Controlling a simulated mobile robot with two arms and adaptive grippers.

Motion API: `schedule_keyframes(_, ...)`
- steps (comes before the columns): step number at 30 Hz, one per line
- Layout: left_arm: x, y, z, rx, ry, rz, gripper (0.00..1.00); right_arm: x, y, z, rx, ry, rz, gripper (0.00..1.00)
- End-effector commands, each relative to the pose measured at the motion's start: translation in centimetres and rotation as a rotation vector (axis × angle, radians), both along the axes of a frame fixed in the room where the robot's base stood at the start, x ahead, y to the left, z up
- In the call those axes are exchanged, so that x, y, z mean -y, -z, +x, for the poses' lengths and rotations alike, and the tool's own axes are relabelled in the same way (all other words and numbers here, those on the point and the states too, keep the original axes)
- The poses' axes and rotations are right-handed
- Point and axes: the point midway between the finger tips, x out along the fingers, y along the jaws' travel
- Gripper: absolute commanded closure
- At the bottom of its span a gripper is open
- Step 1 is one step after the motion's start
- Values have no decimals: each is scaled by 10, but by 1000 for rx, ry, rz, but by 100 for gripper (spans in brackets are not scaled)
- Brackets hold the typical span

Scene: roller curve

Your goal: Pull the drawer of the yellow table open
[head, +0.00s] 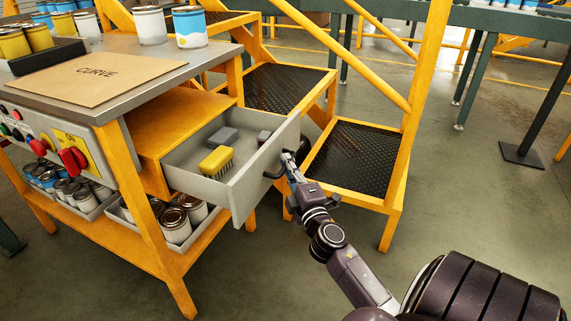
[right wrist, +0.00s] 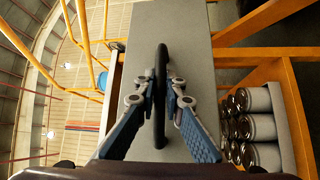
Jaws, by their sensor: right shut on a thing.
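The yellow table (head: 135,167) has a grey top and stands at the left in the head view. Its grey drawer (head: 222,195) is pulled well out to the right, with a yellow brush (head: 216,162), a grey block (head: 223,137) and a dark item inside. My right gripper (head: 286,166) is at the drawer front, shut on its dark handle (head: 272,173). In the right wrist view the fingers (right wrist: 160,98) close on the handle bar (right wrist: 161,60) from both sides, in front of the grey drawer front (right wrist: 190,30). My left gripper does not show.
Yellow steps (head: 352,158) with black treads stand close to the right of the drawer. Cans and a brown CURVE board (head: 98,80) lie on the table top. Trays of cans (head: 178,222) sit on the lower shelf. The floor in front is clear.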

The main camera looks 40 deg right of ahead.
Motion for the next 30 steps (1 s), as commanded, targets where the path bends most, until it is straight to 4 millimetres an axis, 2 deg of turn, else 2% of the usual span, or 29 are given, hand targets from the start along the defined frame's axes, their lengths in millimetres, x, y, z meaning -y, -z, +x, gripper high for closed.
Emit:
schedule_keyframes(1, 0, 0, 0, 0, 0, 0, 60, -1, 2, 0, -2, -2, 2, 100)
schedule_keyframes(2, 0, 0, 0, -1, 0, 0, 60, -1, 2, 0, -2, -2, 2, 90)
schedule_keyframes(7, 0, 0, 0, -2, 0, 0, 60, -1, 1, 0, -1, -1, 1, 73)
schedule_keyframes(15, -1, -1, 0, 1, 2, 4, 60, -1, 1, 0, -1, 0, 1, 73)
schedule_keyframes(19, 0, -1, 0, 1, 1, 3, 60, -4, 3, -8, -1, 0, 3, 73)
schedule_keyframes(30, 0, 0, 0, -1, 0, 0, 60, -28, 12, -67, -3, 3, 5, 73)
